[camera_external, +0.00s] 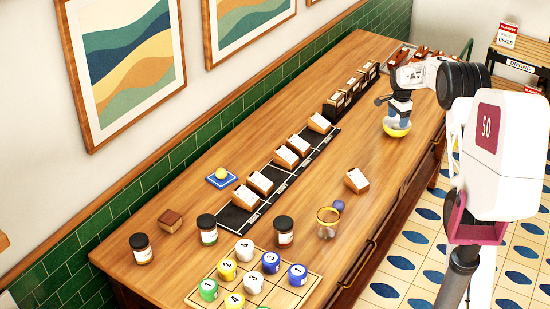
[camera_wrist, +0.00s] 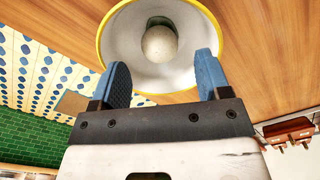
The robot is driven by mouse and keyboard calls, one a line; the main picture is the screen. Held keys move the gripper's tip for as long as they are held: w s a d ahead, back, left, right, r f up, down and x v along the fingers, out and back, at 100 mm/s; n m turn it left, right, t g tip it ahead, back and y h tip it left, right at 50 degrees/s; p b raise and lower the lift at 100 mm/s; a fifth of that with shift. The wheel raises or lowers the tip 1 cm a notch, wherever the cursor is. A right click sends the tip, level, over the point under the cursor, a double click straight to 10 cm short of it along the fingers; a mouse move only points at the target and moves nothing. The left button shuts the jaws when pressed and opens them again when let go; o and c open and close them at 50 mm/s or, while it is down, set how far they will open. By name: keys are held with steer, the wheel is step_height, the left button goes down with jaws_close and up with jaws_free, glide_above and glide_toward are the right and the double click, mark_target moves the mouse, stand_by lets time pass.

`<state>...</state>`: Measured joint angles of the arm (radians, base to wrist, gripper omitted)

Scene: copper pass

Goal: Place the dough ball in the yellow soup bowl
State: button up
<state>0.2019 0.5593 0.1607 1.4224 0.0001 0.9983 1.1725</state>
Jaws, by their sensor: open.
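The yellow soup bowl (camera_external: 397,129) stands at the right edge of the long wooden table in the external view. In the wrist view its yellow rim and pale inside (camera_wrist: 128,42) fill the upper middle. A cream dough ball (camera_wrist: 159,44) appears to rest in the bowl, near its middle, with a dark patch behind it. My gripper (camera_wrist: 163,62) is open, its two blue fingers spread on either side with the ball between and beyond them, not visibly touching it. In the external view my gripper (camera_external: 399,108) is just above the bowl and hides the ball.
A black rack of card boxes (camera_external: 345,92) stands left of the bowl, with a dark strip (camera_external: 278,180) of boxes nearer.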

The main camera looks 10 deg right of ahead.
mark_target(397, 125)
steer(key=shift+r, duration=2.95)
steer(key=shift+s+a+r, duration=0.25)
steer(key=shift+s+r, duration=0.1)
steer(key=shift+r, duration=0.05)
steer(key=s+a+r+n, duration=0.35)
steer(key=s+r, duration=0.25)
steer(key=s, duration=0.5)
steer(key=s+a+r+n+t, duration=0.15)
steer(key=s+a+r, duration=0.35)
steer(key=s, duration=0.5)
steer(key=s+a+r+n, duration=0.35)
steer(key=s+r, duration=0.25)
steer(key=s, duration=0.5)
steer(key=s+a+f+n, duration=0.2)
steer(key=s, duration=0.9)
steer(key=s+a+f+n, duration=0.1)
steer(key=s+a+n, duration=0.1)
steer(key=s, duration=1)
steer(key=s+a+f+n+t, duration=0.1)
steer(key=s+a+f+n, duration=0.1)
steer(key=s, duration=0.9)
steer(key=shift+s+a+f+n, duration=0.3)
steer(key=shift+s+a+n, duration=0.1)
steer(key=shift+a+n, duration=0.15)
